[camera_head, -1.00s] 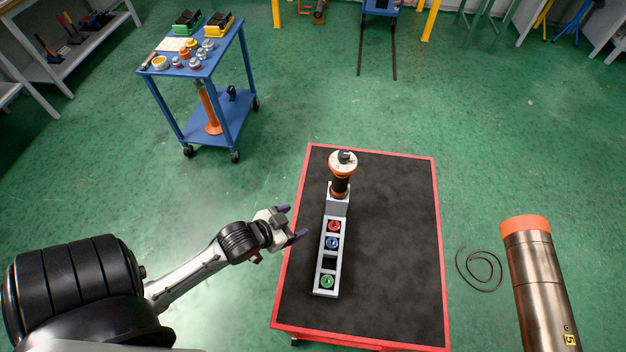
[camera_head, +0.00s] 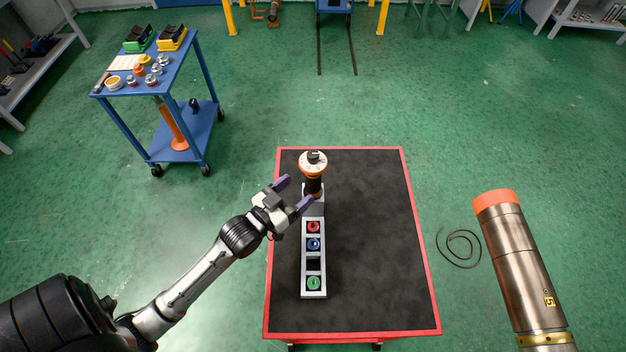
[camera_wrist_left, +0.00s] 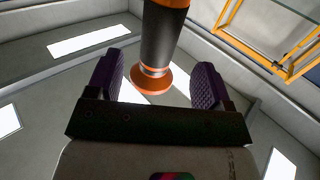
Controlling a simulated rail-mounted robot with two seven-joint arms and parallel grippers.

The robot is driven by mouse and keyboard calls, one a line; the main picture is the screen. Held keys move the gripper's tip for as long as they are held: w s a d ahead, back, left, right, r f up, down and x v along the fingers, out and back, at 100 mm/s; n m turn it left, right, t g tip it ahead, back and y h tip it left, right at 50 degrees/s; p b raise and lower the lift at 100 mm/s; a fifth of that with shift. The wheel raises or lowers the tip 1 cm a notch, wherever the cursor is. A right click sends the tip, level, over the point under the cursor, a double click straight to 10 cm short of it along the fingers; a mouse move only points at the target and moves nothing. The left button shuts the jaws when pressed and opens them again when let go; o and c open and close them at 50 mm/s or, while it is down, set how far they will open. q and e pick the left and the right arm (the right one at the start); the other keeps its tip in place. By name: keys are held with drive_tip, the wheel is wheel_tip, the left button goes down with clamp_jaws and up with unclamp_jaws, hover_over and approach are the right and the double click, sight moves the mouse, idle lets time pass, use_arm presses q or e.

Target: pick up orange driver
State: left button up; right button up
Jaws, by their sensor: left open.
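The orange driver (camera_head: 313,169) stands upright in the far end of a grey holder (camera_head: 313,209) on the table. It has an orange and white head and a black body. My left gripper (camera_head: 297,192) is open, just left of the driver, with its purple fingertips pointing toward it. In the left wrist view, the driver's black body and orange collar (camera_wrist_left: 160,50) show beyond and between the two open fingers (camera_wrist_left: 158,80), with no visible grip on it. My right gripper is not in view.
The holder also carries red (camera_head: 313,227), blue (camera_head: 313,244) and green (camera_head: 313,283) round pieces and one dark empty slot. The red-edged table (camera_head: 375,240) has a clear black top to the right. A blue cart (camera_head: 184,80) stands at back left. A metal cylinder (camera_head: 520,260) stands at right.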

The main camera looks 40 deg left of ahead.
sight(307, 182)
use_arm(q)
drive_tip(key=shift+w+d, duration=0.2)
drive_tip(key=shift+w, duration=2.95)
drive_tip(key=c, duration=1.2)
drive_tip(key=shift+r, duration=0.1)
drive_tip(key=shift+c, duration=0.4)
